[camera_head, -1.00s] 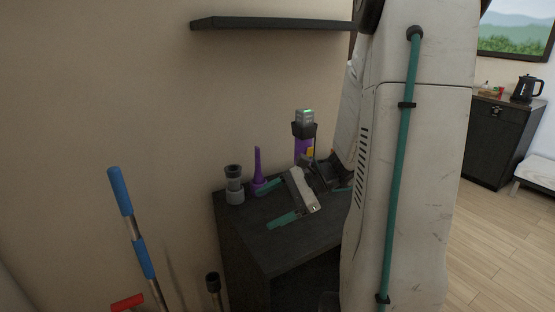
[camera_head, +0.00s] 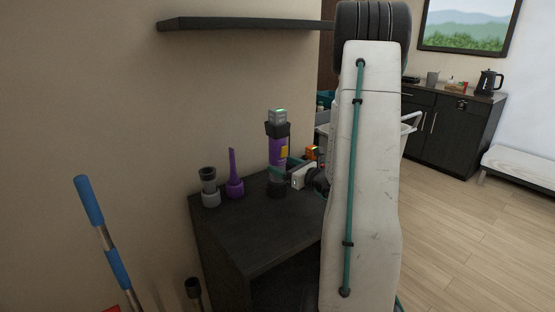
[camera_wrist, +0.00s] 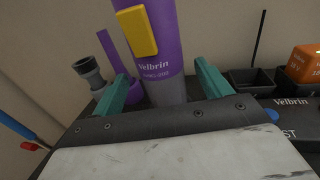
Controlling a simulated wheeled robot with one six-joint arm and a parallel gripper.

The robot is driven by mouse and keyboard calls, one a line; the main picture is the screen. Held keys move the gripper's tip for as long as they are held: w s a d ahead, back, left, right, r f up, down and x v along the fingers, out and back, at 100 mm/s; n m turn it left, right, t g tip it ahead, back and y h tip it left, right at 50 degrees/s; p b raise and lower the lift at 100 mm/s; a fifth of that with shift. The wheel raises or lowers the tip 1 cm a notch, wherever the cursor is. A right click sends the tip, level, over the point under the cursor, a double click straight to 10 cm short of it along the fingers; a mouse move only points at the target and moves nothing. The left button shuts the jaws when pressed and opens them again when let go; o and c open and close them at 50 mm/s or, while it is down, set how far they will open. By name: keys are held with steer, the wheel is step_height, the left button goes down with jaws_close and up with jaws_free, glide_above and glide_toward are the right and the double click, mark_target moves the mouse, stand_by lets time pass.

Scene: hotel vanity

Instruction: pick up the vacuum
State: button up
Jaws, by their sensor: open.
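The vacuum (camera_head: 278,146) is a purple and grey handheld with a yellow part, standing upright at the back of the small dark table (camera_head: 255,232). It fills the top middle of the wrist view (camera_wrist: 152,52), with "Velbrin" printed on it. My gripper (camera_head: 285,167) is open beside it. In the wrist view, the teal fingers of my gripper (camera_wrist: 162,76) reach up on both sides of the vacuum's lower body. I cannot tell whether either finger touches it. My arm hides part of the table's right side.
A grey brush nozzle (camera_head: 209,188) and a purple crevice nozzle (camera_head: 235,180) stand left of the vacuum. An orange battery block (camera_wrist: 306,62) and dark trays (camera_wrist: 250,82) are to the right. A dark shelf (camera_head: 250,24) is above.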

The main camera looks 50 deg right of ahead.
mark_target(284, 164)
steer(key=w, duration=0.3)
steer(key=shift+w+d, duration=0.15)
steer(key=shift+w, duration=0.05)
steer(key=shift+r, duration=0.1)
steer(key=c, duration=1.4)
